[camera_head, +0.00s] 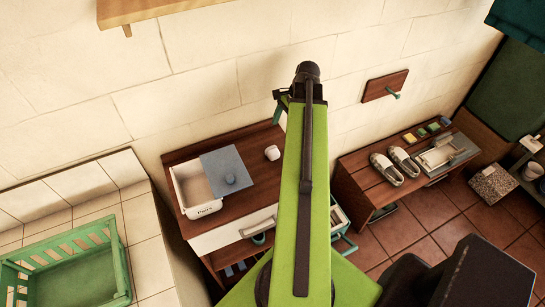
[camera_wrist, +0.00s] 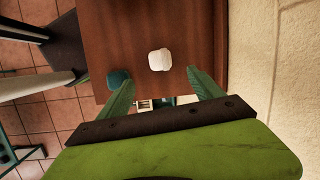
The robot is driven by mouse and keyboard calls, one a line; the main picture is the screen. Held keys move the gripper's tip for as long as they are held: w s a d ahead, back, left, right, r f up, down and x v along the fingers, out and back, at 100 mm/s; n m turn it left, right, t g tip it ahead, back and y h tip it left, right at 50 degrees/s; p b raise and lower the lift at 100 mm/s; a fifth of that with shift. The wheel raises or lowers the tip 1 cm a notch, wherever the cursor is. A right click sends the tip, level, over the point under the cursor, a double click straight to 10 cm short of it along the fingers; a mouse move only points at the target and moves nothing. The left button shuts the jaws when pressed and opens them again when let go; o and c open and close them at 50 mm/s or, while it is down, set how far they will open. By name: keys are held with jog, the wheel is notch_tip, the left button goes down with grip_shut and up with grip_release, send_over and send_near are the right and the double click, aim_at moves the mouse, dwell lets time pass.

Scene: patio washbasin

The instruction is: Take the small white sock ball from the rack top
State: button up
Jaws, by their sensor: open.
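The small white sock ball (camera_head: 272,153) sits on the brown wooden rack top (camera_head: 235,214), right of the grey lid. In the wrist view the white ball (camera_wrist: 159,60) lies on bare wood just beyond the gap between my fingertips, apart from both. My gripper (camera_wrist: 160,79) is open and empty, its two green fingers spread. In the head view my gripper (camera_head: 281,108) is partly hidden by my green arm, which also covers the right part of the rack top.
A white bin (camera_head: 184,202) with a grey-blue lid (camera_head: 226,170) stands left of the ball. A teal lump (camera_wrist: 119,78) lies near the rack's edge. The tiled wall (camera_wrist: 278,75) is close on the right in the wrist view. Another wooden rack holds shoes (camera_head: 387,168).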

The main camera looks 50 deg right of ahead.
aim_at(274, 150)
jog(key=b+x, duration=0.6)
jog(key=x, duration=0.2)
jog(key=shift+s+f, duration=0.1)
jog(key=shift+f, duration=0.15)
jog(key=shift+r, duration=0.15)
jog(key=b+x, duration=0.5)
jog(key=shift+d+f, duration=0.15)
jog(key=shift+f, duration=0.05)
jog(key=shift+r, duration=0.15)
jog(key=c, duration=1.5)
